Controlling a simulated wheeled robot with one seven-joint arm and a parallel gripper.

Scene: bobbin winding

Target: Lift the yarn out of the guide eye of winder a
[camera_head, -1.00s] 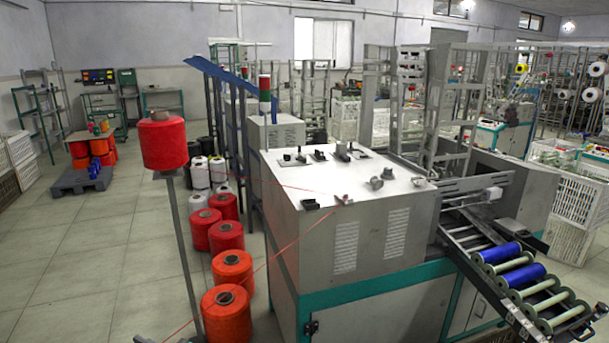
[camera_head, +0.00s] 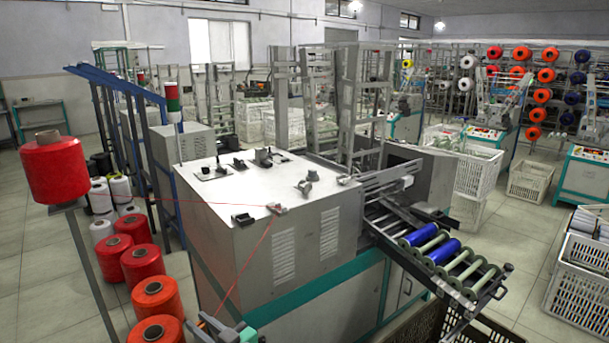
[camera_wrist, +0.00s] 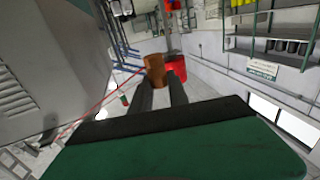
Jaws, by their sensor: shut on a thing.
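Red yarn (camera_head: 160,203) runs from a red cone (camera_head: 54,172) on a post to the small guide eye (camera_head: 277,208) on the top edge of the grey winder (camera_head: 180,205), which I take as winder a. There the yarn bends and slopes down to my gripper (camera_head: 204,320) at the bottom of the head view. My gripper is shut on the red yarn, below and left of the guide eye. In the wrist view the fingers (camera_wrist: 160,84) point away. An orange-brown piece (camera_wrist: 154,66) shows at their tips; the pinched spot is unclear.
Red cones (camera_head: 140,265) stand on the floor left of the winder. A rack with blue and pale green bobbins (camera_head: 432,252) juts out at its right. White crates (camera_head: 585,280) stand farther right. Small fittings (camera_head: 264,157) sit on the winder's top.

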